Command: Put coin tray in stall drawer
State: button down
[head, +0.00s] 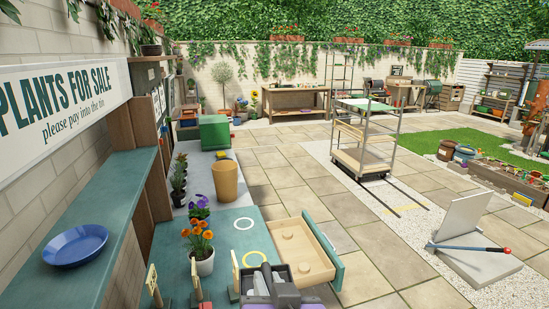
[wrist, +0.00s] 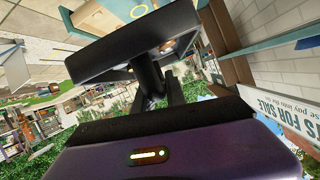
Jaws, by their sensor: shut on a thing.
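The stall drawer (head: 303,250) is pulled open at the right side of the teal counter in the head view. Its inside is light wood with round shapes on the floor, and its front is teal. My gripper (head: 272,286) is at the bottom of the head view, just in front of the drawer's near end. It is shut on the dark coin tray (wrist: 130,47), which fills the upper middle of the wrist view and shows copper-coloured coins.
A white pot of orange flowers (head: 203,262) and small signs stand left of the drawer on the counter (head: 215,230). A tan bucket (head: 225,180) and green box (head: 214,132) stand farther back. A blue plate (head: 75,245) sits on the left shelf.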

jog(key=s+d+f+m+h+b, duration=0.1)
jog(key=d+f+m+h+b, duration=0.4)
jog(key=d+f, duration=1.6)
notch_tip(320, 180, down, 3)
jog(key=shift+s+d+r+m+h, duration=0.15)
jog(key=shift+m+h, duration=0.35)
jog(key=shift+h, duration=0.5)
